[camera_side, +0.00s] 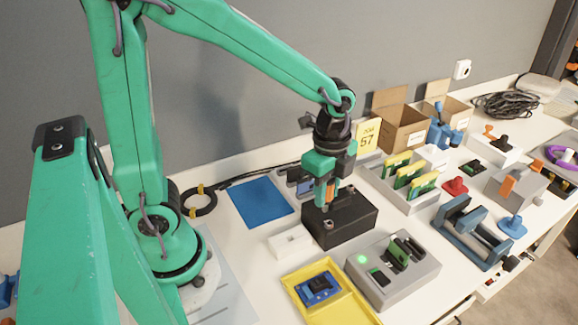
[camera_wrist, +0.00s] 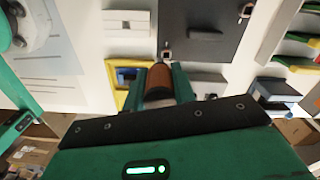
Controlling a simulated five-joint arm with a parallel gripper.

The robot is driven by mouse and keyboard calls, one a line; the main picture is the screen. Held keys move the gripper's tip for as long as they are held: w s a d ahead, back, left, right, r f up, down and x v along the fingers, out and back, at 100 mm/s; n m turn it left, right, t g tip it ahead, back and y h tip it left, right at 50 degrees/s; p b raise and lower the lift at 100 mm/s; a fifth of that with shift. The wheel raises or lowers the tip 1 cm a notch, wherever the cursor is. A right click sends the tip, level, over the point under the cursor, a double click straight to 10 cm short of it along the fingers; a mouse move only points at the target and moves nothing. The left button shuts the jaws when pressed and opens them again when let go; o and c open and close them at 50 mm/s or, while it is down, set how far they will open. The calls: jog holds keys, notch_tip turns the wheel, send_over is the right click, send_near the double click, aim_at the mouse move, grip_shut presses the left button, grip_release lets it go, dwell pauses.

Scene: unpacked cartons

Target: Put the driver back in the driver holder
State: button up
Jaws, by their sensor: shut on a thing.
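My gripper (camera_side: 329,192) is shut on the driver, whose orange handle (camera_side: 331,194) points down between the fingers. In the wrist view the brown-orange handle (camera_wrist: 158,80) sits between my green fingertips (camera_wrist: 159,90). The driver holder looks to be the black block (camera_side: 348,224) under my gripper; it fills the top centre of the wrist view (camera_wrist: 205,22). The driver is over the block's near left part, close to a small socket (camera_side: 328,226). I cannot tell whether its tip is above the socket or in it.
A white block (camera_side: 290,242) lies left of the black block. A yellow tray (camera_side: 343,308) with a blue device and a grey fixture (camera_side: 410,275) with a green light are in front. A rack with green-yellow cards (camera_side: 408,204) stands to the right. A blue mat (camera_side: 260,202) lies left.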

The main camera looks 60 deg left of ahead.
jog(key=s+a+f, duration=0.2)
jog(key=s+a, duration=0.1)
jog(key=s, duration=0.3)
jog(key=shift+s, duration=0.3)
jog(key=shift+a+f, duration=0.1)
jog(key=shift+f, duration=0.1)
jog(key=shift+f, duration=2.15)
jog(key=shift+f, duration=1.9)
jog(key=o, duration=1.1)
jog(key=shift+r, duration=0.15)
notch_tip(320, 180, up, 8)
jog(key=shift+f, duration=0.25)
